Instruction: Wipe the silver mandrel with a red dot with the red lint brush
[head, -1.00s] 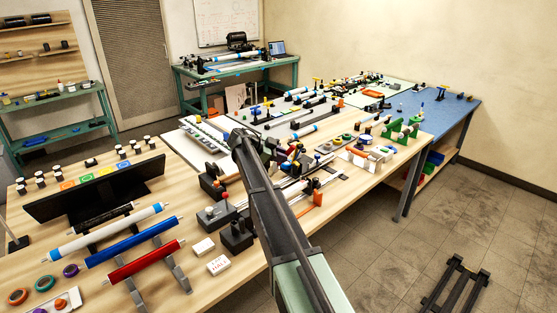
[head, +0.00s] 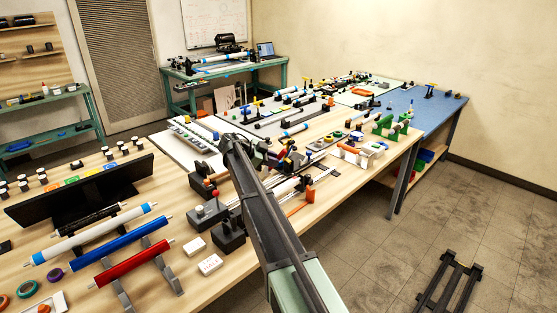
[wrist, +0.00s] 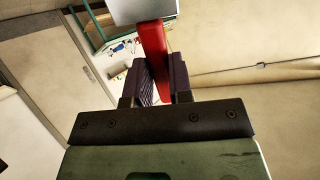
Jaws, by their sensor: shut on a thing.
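My gripper (wrist: 160,82) is shut on the red handle of the lint brush (wrist: 153,55) in the wrist view. The brush's pale grey head (wrist: 142,10) is at the top edge of that view, with nothing seen touching it. In the head view my arm reaches over the bench, and the gripper end is small among other parts. Bright silver rods (head: 284,189) lie beside the arm, near dark blocks on the bench. I cannot make out a red dot on any of them, so I cannot tell which is the mandrel.
Dark blocks (head: 229,236) stand left of my arm. White, blue (head: 122,244) and red (head: 133,263) rollers lie on a rack at the left front. A black panel (head: 80,190) stands behind them. The bench's far half is crowded; the floor at right has a dark frame (head: 447,283).

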